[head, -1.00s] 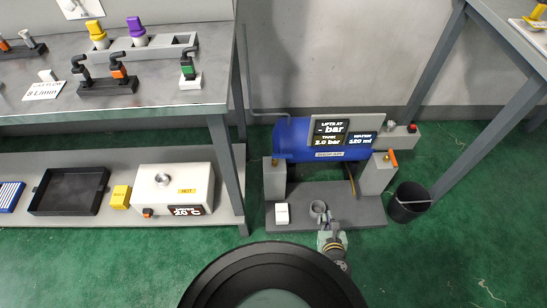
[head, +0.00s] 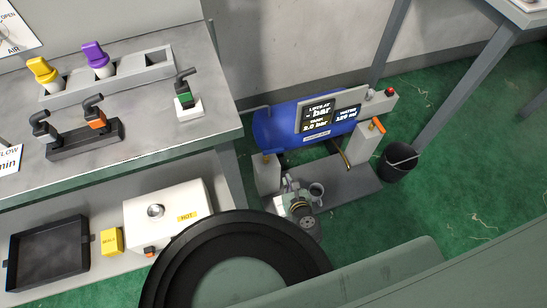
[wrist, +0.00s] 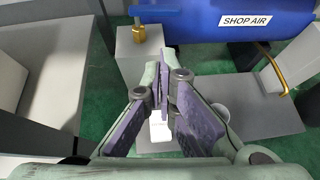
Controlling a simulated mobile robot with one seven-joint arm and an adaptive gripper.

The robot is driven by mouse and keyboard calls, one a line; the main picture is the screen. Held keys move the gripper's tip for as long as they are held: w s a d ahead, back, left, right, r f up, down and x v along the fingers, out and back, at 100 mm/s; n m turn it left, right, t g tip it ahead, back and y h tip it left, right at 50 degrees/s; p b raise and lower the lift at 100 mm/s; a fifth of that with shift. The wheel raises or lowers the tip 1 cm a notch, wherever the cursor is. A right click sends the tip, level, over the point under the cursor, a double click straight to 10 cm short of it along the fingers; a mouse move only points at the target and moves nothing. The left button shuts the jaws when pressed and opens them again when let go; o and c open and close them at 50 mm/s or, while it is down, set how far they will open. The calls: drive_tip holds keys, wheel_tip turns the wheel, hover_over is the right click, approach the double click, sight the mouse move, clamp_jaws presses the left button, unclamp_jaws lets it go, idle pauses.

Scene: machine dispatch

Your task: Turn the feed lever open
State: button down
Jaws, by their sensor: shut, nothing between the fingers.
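No label in view names the feed lever. An orange lever (head: 377,125) sits on the right grey post of the shop air tank (head: 270,126). A brass valve (wrist: 139,34) sits on the left grey post (wrist: 140,60), with a blue bar-like part above it at the tank's left end. My gripper (wrist: 163,72) is shut and empty, just right of the left post in the wrist view and below the tank. In the head view my gripper (head: 289,184) is low over the grey base, partly hidden behind my wrist.
A grey cup (head: 317,191) stands on the base plate (head: 348,188), right of my gripper. A white block (wrist: 159,130) shows behind my fingers. A black bucket (head: 398,164) stands to the right. The bench (head: 215,118) is at left. Green floor is open at the right.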

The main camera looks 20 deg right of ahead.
drive_tip(key=w+r+x, duration=0.1)
drive_tip(key=x, duration=1.1)
drive_tip(key=shift+w+p, duration=0.3)
drive_tip(key=shift+w, duration=0.05)
drive_tip(key=shift+d+r, duration=0.1)
drive_tip(key=shift+r, duration=0.05)
